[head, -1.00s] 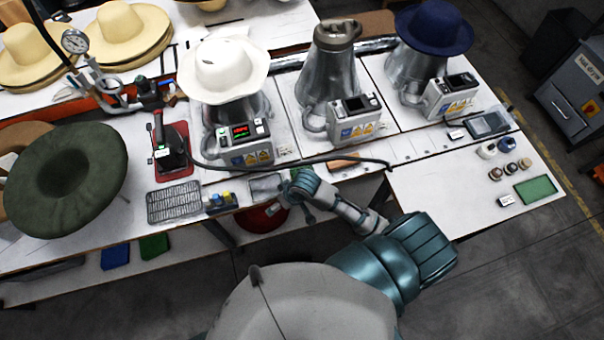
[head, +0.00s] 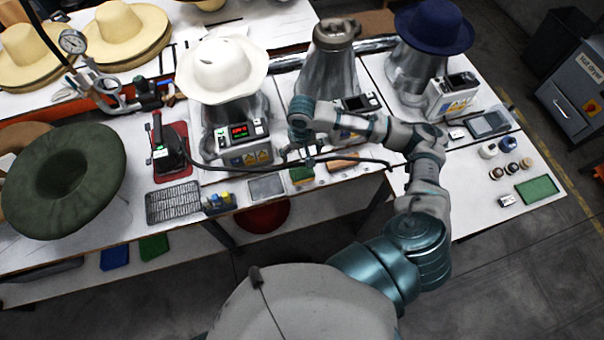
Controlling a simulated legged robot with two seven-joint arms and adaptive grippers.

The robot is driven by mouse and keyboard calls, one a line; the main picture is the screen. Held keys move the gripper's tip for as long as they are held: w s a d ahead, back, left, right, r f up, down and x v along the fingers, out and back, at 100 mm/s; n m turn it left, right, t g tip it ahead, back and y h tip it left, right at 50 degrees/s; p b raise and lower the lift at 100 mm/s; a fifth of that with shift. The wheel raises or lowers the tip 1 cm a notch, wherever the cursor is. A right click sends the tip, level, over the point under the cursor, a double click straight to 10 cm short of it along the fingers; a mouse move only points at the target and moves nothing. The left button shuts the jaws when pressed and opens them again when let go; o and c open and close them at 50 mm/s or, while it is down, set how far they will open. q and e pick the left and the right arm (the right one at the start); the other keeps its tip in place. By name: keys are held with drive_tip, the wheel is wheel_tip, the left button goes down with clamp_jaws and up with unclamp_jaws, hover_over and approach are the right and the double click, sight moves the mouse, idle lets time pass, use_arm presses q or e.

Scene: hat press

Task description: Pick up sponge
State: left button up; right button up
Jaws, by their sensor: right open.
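A small green and yellow sponge (head: 302,175) lies near the front edge of the white table, right of a grey metal plate. My right gripper (head: 299,157) is open and sits just above and behind the sponge in the picture. Its fingers are small and dark here, and the gap to the sponge is hard to judge. A black cable passes across the same spot. My left gripper is not in view.
A hat press with a white hat (head: 222,68) stands behind my gripper, with its control box (head: 243,137). A wooden block (head: 343,162) lies right of the sponge. A hot iron-like tool (head: 168,150) stands left. The right table end holds small jars and a green mat (head: 537,188).

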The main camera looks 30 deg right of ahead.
sight(302, 172)
wheel_tip(302, 172, down, 13)
drive_tip(key=shift+r+b, duration=0.1)
drive_tip(key=shift+b, duration=0.25)
drive_tip(key=c, duration=0.5)
